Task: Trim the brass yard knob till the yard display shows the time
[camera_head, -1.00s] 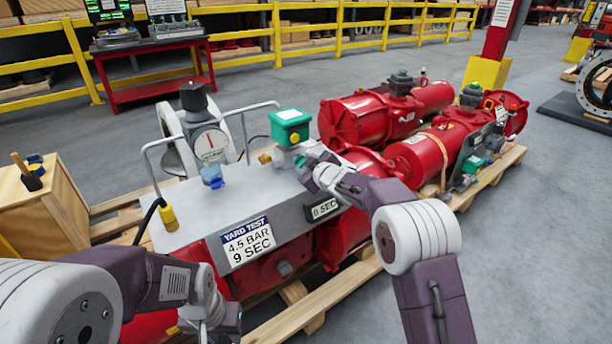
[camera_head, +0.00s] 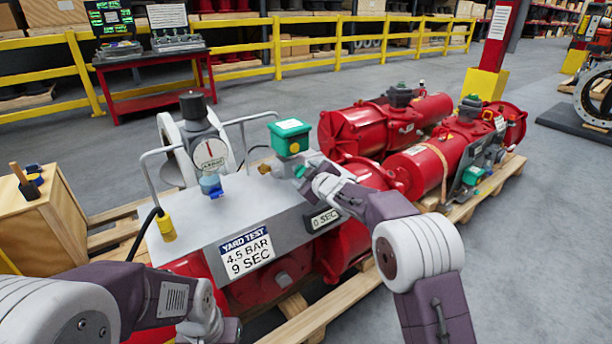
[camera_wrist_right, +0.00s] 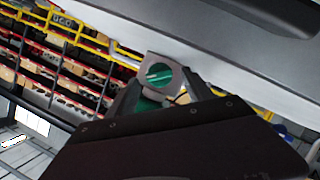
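The grey test panel (camera_head: 215,225) carries a label (camera_head: 246,250) reading YARD TEST, 4.5 BAR, 9 SEC. The yard display (camera_head: 324,219) on its right front reads 0 SEC. A small brass-coloured fitting (camera_head: 264,169) shows left of the green-topped box (camera_head: 290,138); I cannot tell whether it is the yard knob. My right gripper (camera_head: 305,176) is at the right end of the panel, beside this box. In the right wrist view its fingers stand apart, with a green disc on a grey block (camera_wrist_right: 160,74) beyond; no brass knob shows between them. My left gripper (camera_head: 208,328) is low in front, fingers unclear.
A gauge (camera_head: 210,154) with a black-topped regulator (camera_head: 193,104) and two metal handles stand on the panel. Red actuators (camera_head: 365,128) lie on the pallet (camera_head: 490,185) behind. A wooden box (camera_head: 50,225) is at left. Open floor lies at right.

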